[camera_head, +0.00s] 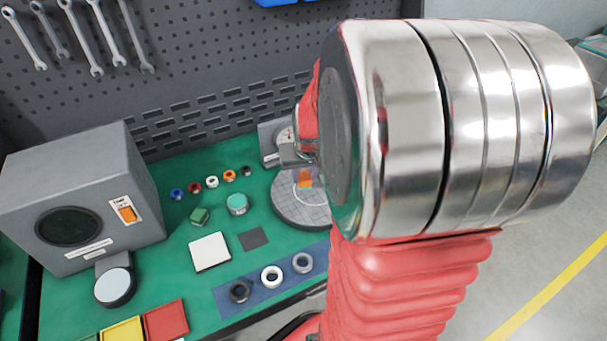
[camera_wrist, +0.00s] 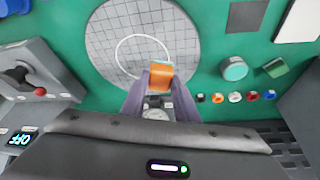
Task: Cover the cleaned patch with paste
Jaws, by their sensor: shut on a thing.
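A round grey plate with a grid (camera_wrist: 112,62) lies on the green bench top. It also shows in the head view (camera_head: 298,214), partly hidden by my arm. A thin white ring (camera_wrist: 119,46) marks an area on the plate. My gripper (camera_wrist: 160,82) has purple-grey fingers shut on a small orange block (camera_wrist: 160,76). The block is over the plate at the lower right of the ring and overlaps its edge in the wrist view. I cannot tell whether it touches the plate. No paste can be made out inside the ring. A teal-topped round pot (camera_wrist: 235,68) stands beside the plate.
A green block (camera_head: 200,215), a dark square (camera_head: 254,238), a white square (camera_head: 210,251) and several coloured small rings (camera_head: 212,182) lie left of the plate. Larger rings sit on a blue mat (camera_head: 256,292). A grey box (camera_head: 75,200) stands far left. A joystick box (camera_wrist: 45,85) is close by.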

